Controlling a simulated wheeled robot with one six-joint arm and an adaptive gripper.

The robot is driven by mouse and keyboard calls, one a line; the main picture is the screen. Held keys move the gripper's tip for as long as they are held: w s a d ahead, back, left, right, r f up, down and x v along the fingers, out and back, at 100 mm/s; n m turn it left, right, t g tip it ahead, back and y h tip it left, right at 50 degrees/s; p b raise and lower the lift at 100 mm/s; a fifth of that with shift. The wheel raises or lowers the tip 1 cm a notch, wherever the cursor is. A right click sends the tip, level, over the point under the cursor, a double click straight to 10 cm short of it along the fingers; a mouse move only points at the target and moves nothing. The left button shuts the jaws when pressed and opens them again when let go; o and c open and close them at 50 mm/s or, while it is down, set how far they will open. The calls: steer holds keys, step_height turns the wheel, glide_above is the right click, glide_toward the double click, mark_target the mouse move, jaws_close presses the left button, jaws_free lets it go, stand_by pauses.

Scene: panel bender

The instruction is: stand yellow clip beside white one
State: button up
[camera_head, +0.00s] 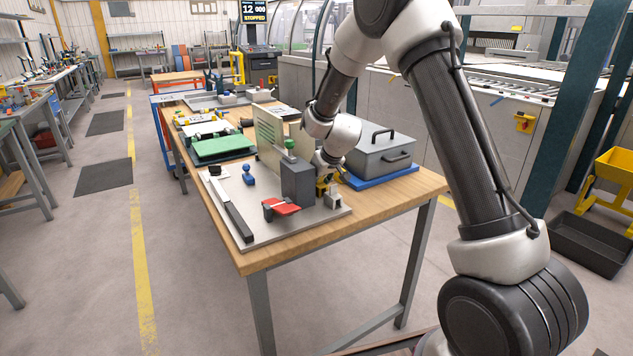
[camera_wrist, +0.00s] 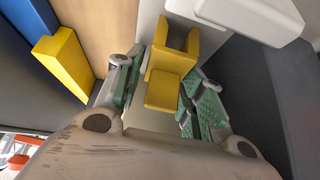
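The yellow clip (camera_wrist: 172,66) lies between the green-padded fingers of my gripper (camera_wrist: 165,85) in the wrist view. Its two prongs point away from my palm. The fingers flank it closely, but contact on both sides is not clear. In the head view, the yellow clip (camera_head: 321,183) shows as a small patch under my gripper (camera_head: 325,172), by the dark grey block. The white clip (camera_head: 333,200) stands on the pale plate just in front of it. A white part (camera_wrist: 250,14), probably the white clip, is beyond the yellow prongs in the wrist view.
The dark grey block (camera_head: 297,182) stands close to my gripper's left. A red-topped clamp (camera_head: 281,207) is in front of it. A grey lidded box (camera_head: 380,153) on a blue base is to the right. The pale plate (camera_head: 290,228) has bare room along its front edge.

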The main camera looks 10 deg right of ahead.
steer(key=shift+r, duration=0.25)
steer(key=s+d+f+v, duration=0.1)
steer(key=v, duration=1.1)
steer(key=s+d+f+v, duration=0.1)
steer(key=s+v, duration=0.1)
steer(key=v, duration=0.9)
steer(key=s+d+r+m, duration=0.1)
steer(key=s+d, duration=0.2)
steer(key=s, duration=0.6)
steer(key=s+d+r+m+g+h, duration=0.1)
steer(key=s+d, duration=0.1)
steer(key=s, duration=0.8)
steer(key=s+d+r+m+g+h, duration=0.1)
steer(key=s+d+r, duration=0.1)
steer(key=s, duration=0.8)
steer(key=shift+s+d+m, duration=0.15)
steer(key=shift+d+m, duration=0.15)
steer(key=shift+d, duration=0.55)
steer(key=shift+o, duration=0.4)
